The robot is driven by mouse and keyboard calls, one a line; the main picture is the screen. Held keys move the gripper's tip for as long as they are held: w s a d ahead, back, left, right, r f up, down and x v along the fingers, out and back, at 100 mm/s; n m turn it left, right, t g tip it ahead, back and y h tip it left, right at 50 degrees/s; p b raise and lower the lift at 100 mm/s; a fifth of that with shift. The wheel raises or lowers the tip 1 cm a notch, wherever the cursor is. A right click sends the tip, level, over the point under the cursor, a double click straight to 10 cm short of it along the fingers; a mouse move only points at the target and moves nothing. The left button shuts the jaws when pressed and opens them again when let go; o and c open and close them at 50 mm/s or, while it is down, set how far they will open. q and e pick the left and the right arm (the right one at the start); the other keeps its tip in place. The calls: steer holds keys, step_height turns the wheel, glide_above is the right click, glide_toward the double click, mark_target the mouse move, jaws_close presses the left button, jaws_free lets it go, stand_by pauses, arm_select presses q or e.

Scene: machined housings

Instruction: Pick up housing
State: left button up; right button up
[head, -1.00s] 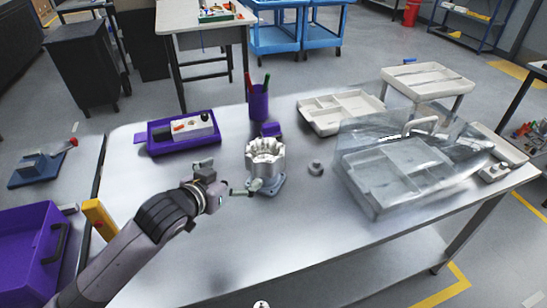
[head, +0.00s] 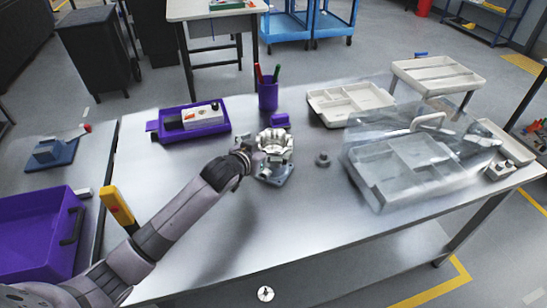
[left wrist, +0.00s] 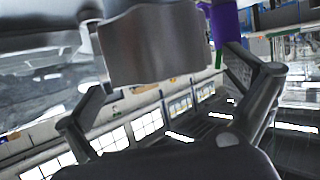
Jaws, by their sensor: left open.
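The housing (head: 275,142) is a silver metal cylinder with a scalloped, open top. It stands upright on a small grey-blue base plate (head: 279,180) near the middle of the metal table. My left gripper (head: 262,158) is at the left side of the housing, and its fingers are partly hard to make out in the head view. In the left wrist view, the smooth housing wall (left wrist: 150,45) lies in front of the palm, between the two spread fingers. The open fingers (left wrist: 168,85) show gaps on both sides of it. My right gripper is not in view.
A purple pen cup (head: 268,97) stands behind the housing, with a purple tray (head: 218,130) to its left. A small grey knob-like part (head: 322,159) is to the right. A transparent-covered grey organizer (head: 395,170) fills the right side.

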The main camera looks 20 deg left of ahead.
mark_target(281, 137)
arm_select(q)
steer(key=x, duration=0.4)
steer(key=shift+w+d+r+p, duration=0.1)
steer(key=shift+r+p, duration=0.05)
steer(key=shift+p, duration=0.2)
steer(key=shift+c, duration=0.5)
steer(key=c, duration=1.5)
steer(key=shift+r, duration=0.15)
